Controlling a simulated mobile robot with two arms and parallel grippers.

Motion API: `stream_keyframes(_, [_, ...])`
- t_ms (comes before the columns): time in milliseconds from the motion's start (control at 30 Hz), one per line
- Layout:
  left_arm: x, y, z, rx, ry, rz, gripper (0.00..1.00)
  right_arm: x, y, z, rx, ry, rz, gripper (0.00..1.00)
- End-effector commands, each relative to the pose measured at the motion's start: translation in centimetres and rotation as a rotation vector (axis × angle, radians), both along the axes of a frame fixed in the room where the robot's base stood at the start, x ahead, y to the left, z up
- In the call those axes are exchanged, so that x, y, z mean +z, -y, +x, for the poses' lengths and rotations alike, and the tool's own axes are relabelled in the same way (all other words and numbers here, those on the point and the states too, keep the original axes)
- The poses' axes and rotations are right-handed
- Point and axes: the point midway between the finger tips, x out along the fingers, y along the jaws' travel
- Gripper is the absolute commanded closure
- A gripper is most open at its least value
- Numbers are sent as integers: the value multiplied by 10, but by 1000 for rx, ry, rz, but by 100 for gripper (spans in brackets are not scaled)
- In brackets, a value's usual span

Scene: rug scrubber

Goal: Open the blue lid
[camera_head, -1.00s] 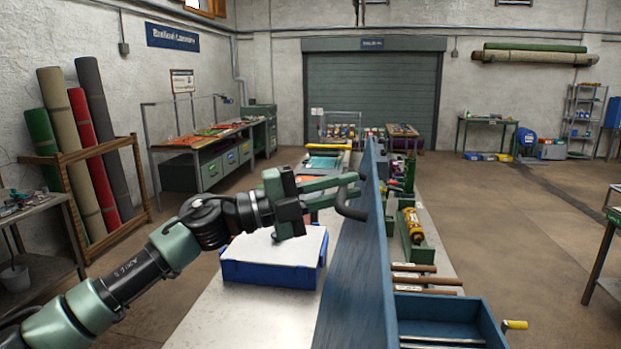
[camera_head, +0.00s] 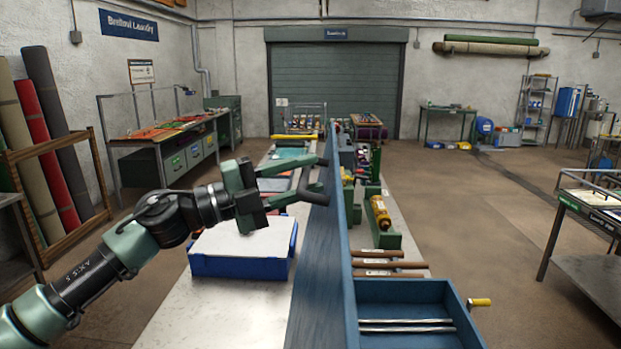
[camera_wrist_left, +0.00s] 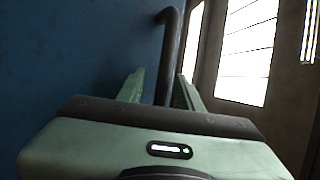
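The blue lid (camera_head: 318,270) is a long panel running away from me in the head view, standing steeply up along the left side of an open blue box (camera_head: 405,292). A dark bent handle (camera_head: 308,182) sticks out from its left face. My left gripper (camera_head: 300,178) is at this handle, its green fingers spread apart. In the left wrist view the dark handle bar (camera_wrist_left: 170,60) passes between the fingers, nearer the right one, with the blue panel (camera_wrist_left: 80,50) behind. Contact with the handle cannot be told. My right gripper is not in view.
A blue box with a white top (camera_head: 242,250) stands on the bench under my left gripper. Two metal rods (camera_head: 405,325) lie in the open box. Wooden-handled tools (camera_head: 390,264) and a yellow bottle (camera_head: 380,212) lie right of the lid. Open floor (camera_head: 490,220) is further right.

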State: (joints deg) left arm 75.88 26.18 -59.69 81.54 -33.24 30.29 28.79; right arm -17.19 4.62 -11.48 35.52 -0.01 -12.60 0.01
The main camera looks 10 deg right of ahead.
Motion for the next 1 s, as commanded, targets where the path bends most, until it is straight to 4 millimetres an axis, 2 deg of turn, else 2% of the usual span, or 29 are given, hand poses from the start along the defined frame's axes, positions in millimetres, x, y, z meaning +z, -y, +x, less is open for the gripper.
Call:
stream_keyframes(100, [-9, -22, -4, 2, 1, 1, 64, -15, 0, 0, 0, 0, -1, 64])
stream_keyframes(333, [-15, -54, -12, -3, 1, 2, 64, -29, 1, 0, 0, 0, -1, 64])
stream_keyframes(467, [-16, -61, -14, -4, 0, 5, 64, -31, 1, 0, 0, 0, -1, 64])
stream_keyframes(833, [-15, -64, -15, -5, -1, 4, 64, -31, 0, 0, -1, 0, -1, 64])
stream_keyframes(1000, [-17, -75, -17, -4, -1, 5, 64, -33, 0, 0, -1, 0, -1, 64])
